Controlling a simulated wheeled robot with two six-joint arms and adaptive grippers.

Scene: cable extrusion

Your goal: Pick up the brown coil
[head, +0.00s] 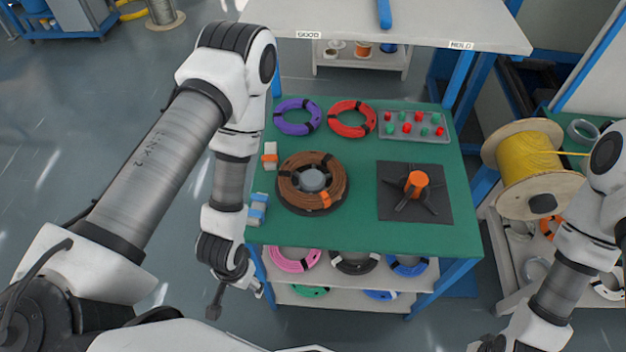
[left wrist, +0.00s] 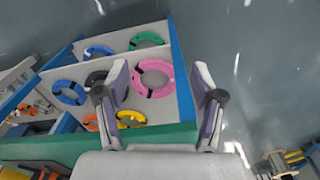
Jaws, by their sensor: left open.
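The brown coil (head: 333,181) lies flat on a dark round holder with a grey centre hub, on the left part of the green tabletop (head: 360,235). An orange tie shows on its near side. My left gripper (head: 236,298) is open and empty, low in front of the bench's left front corner, apart from the coil. In the left wrist view its two fingers (left wrist: 160,95) are spread, with the lower shelf of coils behind them; the brown coil does not clearly show there. My right arm is at the right edge of the head view, and its fingers are not clear.
A purple coil (head: 297,116) and a red coil (head: 351,119) lie at the back, beside a tray (head: 385,138) of red and green parts. A black plate (head: 435,212) with an orange-topped post stands right. A yellow spool (head: 540,165) is farther right. A shelf (head: 345,299) holds several coils.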

